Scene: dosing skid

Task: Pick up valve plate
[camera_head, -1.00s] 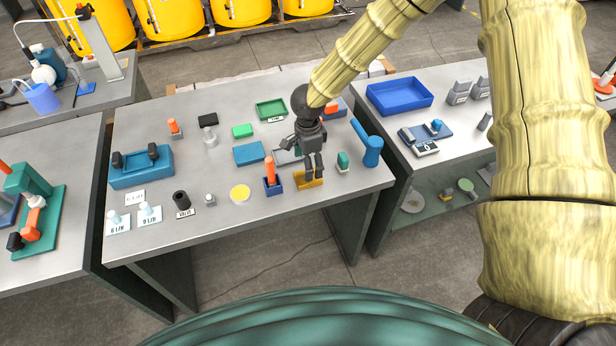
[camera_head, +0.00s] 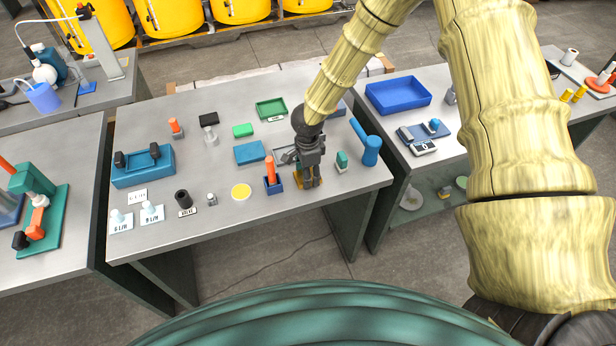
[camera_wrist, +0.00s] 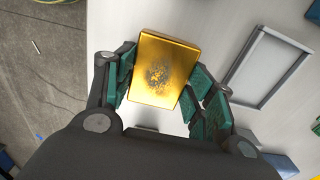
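A flat gold rectangular plate (camera_wrist: 165,68), which I take to be the valve plate, shows in the wrist view between the fingers of my gripper (camera_wrist: 163,88). Its top face has a dark speckled patch. The green-padded fingers stand on either side of it and look spread, with no clear grip on it. In the head view my gripper (camera_head: 311,181) is low at the table's front right, and the gold plate (camera_head: 298,184) is partly hidden behind it.
A blue block with an orange handle (camera_head: 271,178) stands close to the left. A small green item (camera_head: 342,160) and a blue cylinder (camera_head: 371,151) stand to the right. A grey frame (camera_wrist: 268,68) lies beside the plate. The table's front edge is near.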

